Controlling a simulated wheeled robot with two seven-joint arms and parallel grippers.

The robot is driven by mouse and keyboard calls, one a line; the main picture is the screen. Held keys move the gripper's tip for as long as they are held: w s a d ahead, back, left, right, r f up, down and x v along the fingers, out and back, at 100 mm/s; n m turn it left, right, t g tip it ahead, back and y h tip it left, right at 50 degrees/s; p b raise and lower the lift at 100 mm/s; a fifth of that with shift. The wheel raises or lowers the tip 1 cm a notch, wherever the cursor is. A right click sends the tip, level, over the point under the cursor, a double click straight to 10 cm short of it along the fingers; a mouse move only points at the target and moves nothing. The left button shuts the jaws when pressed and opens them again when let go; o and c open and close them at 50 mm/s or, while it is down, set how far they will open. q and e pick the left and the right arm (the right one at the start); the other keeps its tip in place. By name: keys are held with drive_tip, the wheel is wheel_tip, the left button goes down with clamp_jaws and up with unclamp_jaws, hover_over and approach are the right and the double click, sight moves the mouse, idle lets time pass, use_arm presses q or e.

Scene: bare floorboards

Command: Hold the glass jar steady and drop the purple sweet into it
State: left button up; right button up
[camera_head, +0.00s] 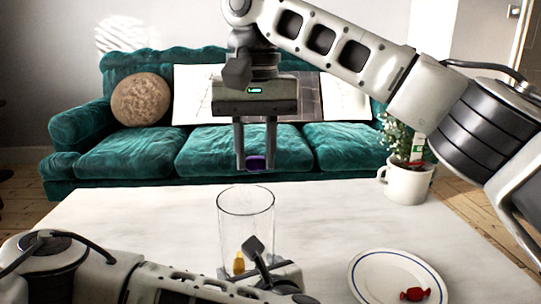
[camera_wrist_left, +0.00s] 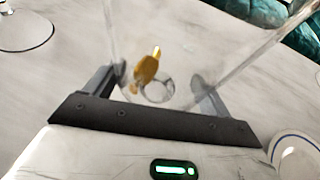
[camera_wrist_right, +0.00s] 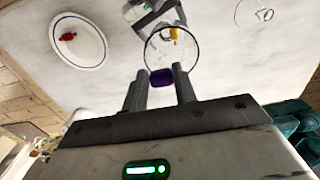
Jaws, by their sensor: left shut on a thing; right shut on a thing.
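The clear glass jar (camera_head: 246,222) stands upright on the white table with a yellow sweet (camera_head: 239,263) inside at the bottom. My left gripper (camera_head: 256,262) is shut around the lower part of the jar; in the left wrist view its fingers (camera_wrist_left: 162,88) sit on either side of the glass. The purple sweet (camera_head: 255,162) is between the fingertips of my right gripper (camera_head: 256,166), which is shut on it. It hangs above the jar's mouth. In the right wrist view the purple sweet (camera_wrist_right: 162,77) shows just beside the jar's rim (camera_wrist_right: 172,50).
A white plate (camera_head: 366,262) with a red sweet (camera_head: 414,294) lies right of the jar. A white mug with a plant (camera_head: 406,183) stands at the table's back right. A teal sofa (camera_head: 130,152) is behind.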

drive_tip(key=shift+f, duration=2.55)
drive_tip(key=o, duration=1)
wheel_tip(320, 180, up, 12)
drive_tip(key=shift+r, duration=0.1)
